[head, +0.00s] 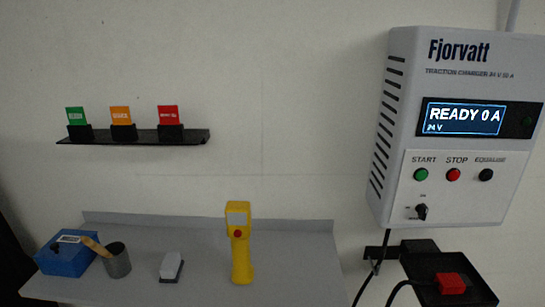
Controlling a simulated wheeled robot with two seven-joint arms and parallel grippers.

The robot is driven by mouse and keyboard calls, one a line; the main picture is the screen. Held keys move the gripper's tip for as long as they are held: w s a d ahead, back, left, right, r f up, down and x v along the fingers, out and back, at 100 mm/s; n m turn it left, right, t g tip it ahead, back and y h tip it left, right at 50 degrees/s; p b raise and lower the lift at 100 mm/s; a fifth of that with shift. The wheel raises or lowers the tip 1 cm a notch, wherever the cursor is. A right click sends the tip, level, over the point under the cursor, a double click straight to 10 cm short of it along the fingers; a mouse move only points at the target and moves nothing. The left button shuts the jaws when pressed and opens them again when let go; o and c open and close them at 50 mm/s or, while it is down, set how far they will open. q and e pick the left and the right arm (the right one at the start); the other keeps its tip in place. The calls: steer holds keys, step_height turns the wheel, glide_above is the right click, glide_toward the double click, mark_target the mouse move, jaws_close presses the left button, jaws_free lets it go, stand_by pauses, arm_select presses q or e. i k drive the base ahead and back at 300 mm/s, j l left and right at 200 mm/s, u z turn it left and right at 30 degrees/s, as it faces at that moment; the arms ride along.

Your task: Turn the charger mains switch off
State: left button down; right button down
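The charger (455,120) is a pale grey wall box marked "Fjorvatt" at the right in the head view. Its display (465,116) is lit and reads "READY 0 A" with a smaller line below. A small black rotary switch (421,211) sits at the lower left of its front panel, with tiny labels around it that I cannot read fully. Above it are a green START button (421,174), a red STOP button (453,174) and a black EQUALISE button (486,175). Neither of my grippers is in view.
A grey shelf (290,270) at lower left holds a blue box, a metal cup, a small grey-white block and a yellow handheld device (239,245). Below the charger, a red connector (451,284) lies on a black holder with cables. A wall rack (135,137) carries three coloured cards.

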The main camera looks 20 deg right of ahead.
mark_target(421, 209)
steer(key=l+z, duration=0.2)
steer(key=z, duration=1.55)
steer(key=i+j, duration=0.05)
steer(key=j, duration=0.05)
